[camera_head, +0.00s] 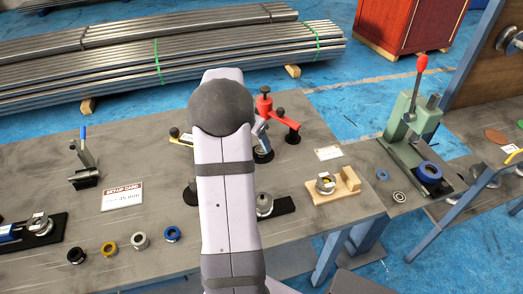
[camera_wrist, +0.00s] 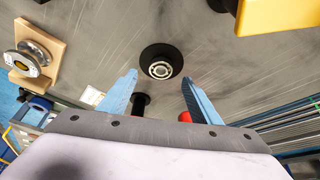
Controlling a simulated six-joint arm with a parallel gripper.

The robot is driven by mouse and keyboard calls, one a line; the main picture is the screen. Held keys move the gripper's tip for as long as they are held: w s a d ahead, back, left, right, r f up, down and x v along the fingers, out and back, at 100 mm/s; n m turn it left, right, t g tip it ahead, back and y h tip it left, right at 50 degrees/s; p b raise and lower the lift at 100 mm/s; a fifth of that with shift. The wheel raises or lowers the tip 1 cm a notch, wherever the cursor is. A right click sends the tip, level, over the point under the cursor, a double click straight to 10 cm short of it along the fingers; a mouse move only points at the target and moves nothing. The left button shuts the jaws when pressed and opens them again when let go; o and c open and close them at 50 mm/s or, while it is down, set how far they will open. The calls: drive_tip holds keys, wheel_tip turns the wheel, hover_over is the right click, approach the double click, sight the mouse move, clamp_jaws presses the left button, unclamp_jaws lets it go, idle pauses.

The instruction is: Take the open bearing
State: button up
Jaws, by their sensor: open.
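In the wrist view a round bearing (camera_wrist: 160,70) with a pale ring of balls showing sits in the middle of a black round stand (camera_wrist: 150,52). My gripper (camera_wrist: 159,77) is open, its two blue fingers to either side of the stand in the picture, with nothing between them. Whether they reach down to the bearing's height I cannot tell. In the head view my own arm covers most of the gripper and much of the middle of the bench. Another bearing with an open-looking face (camera_head: 399,197) lies at the press on the right.
A red tripod-like piece (camera_head: 265,105) stands behind my arm. A wooden block with a round part (camera_head: 347,181) is to the right, then a green press (camera_head: 410,125). Several rings, including an amber one (camera_head: 109,249), lie at the front left. A set-up card (camera_head: 122,196) is behind them.

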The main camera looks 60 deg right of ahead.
sight(262, 149)
drive_tip(key=shift+p+x, duration=0.9)
drive_tip(key=shift+x, duration=1.55)
drive_tip(key=c, duration=1.3)
drive_tip(key=shift+r, duration=0.1)
wheel_tip(262, 149, up, 10)
drive_tip(key=shift+b, duration=1.05)
